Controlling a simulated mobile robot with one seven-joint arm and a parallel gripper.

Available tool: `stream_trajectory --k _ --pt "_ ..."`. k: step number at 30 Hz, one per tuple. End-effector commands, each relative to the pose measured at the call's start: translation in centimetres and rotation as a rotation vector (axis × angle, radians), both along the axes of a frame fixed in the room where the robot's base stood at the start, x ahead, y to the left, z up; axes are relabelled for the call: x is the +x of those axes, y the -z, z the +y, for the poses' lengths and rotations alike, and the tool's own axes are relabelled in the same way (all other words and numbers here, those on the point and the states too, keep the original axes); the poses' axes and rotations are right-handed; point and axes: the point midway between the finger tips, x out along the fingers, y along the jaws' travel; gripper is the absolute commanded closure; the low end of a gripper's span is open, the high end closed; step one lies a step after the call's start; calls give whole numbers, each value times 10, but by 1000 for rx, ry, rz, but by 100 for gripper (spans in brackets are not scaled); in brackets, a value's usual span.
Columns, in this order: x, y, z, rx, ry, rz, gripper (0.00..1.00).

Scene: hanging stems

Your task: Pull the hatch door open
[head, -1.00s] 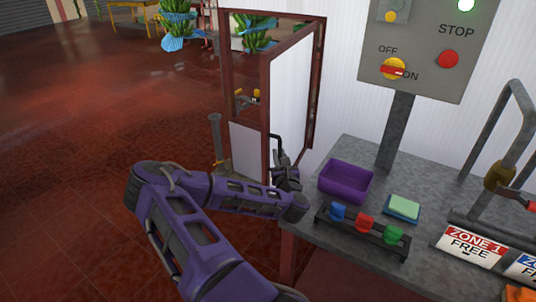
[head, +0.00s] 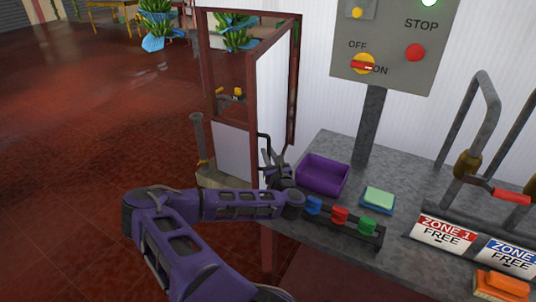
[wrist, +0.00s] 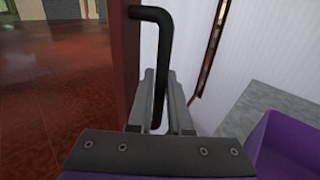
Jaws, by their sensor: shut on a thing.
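The hatch door (head: 274,100) is a pale panel with a red-brown edge. It stands swung out at a wide angle from its red-brown frame (head: 203,75), and the opening shows beside it. A black bent handle (head: 261,142) is fixed near the door's free edge. In the wrist view the handle (wrist: 152,35) runs down between the fingers. My gripper (head: 270,157) is shut on the handle; in the wrist view its fingers (wrist: 160,95) lie on both sides of the bar.
A grey table (head: 315,240) is close right of my gripper, with a purple bin (head: 322,176), a rack of coloured blocks (head: 340,216) and a green sponge-like block (head: 378,197). A control panel (head: 390,45) stands behind. A grey post (head: 199,138) is left of the door. Open floor lies left.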

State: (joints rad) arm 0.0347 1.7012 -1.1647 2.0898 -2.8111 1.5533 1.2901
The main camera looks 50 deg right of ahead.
Motion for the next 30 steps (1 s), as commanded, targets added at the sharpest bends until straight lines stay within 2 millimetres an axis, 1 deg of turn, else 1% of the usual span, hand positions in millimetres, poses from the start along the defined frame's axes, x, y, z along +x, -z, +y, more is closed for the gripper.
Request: stream_trajectory --k 1,2,6,7,14,17,27,30 --pt "0 0 0 1 0 -1 100" --pt "0 0 0 1 0 -1 79" --pt "0 0 0 0 0 0 54" --pt "0 0 0 0 0 0 53" --pt "0 0 0 0 0 0 53" --pt "-5 0 3 0 2 0 53" --pt "-48 0 35 1 3 1 53" --pt "-56 0 42 0 1 0 53"
